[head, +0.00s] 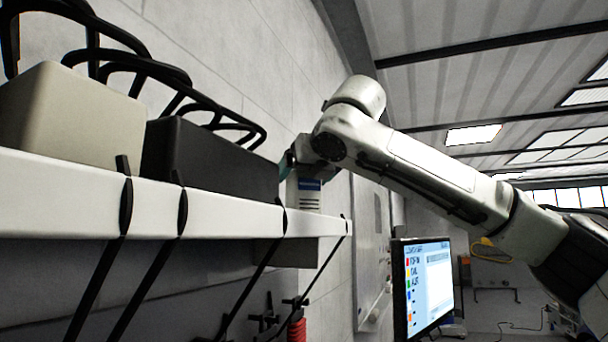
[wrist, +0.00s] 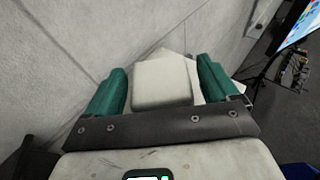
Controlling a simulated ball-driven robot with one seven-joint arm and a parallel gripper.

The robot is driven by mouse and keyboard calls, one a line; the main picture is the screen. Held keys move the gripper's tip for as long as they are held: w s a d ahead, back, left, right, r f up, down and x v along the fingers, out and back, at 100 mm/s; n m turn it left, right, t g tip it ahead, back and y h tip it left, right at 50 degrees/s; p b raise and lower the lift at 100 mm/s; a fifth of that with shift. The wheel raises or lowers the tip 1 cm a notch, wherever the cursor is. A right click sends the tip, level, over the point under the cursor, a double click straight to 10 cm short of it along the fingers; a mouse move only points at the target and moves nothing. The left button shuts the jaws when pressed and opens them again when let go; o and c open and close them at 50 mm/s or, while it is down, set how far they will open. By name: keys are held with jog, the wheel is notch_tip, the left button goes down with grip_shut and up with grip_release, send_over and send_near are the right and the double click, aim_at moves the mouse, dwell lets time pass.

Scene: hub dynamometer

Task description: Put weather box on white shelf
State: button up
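The weather box (head: 309,196) is a small white louvred box with a blue band. In the head view it stands upright at the far end of the white shelf (head: 225,218), its base at the shelf's top edge. My gripper (head: 291,160) is at its upper part, mostly hidden behind my wrist. In the wrist view the pale top of the box (wrist: 163,82) lies between my two teal fingers, which are spread wide toward the ends of the dark bar. A narrow gap shows on the left side; contact on the right is unclear.
A beige bin (head: 70,115) and a dark grey bin (head: 210,160) stand on the shelf left of the box. Black straps cross the shelf front. The wall is close behind. A monitor (head: 422,285) stands below to the right.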

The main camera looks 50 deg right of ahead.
jog(key=shift+o, duration=0.2)
jog(key=shift+r, duration=0.15)
jog(key=b+v, duration=0.2)
jog(key=v, duration=1)
dwell(0.4)
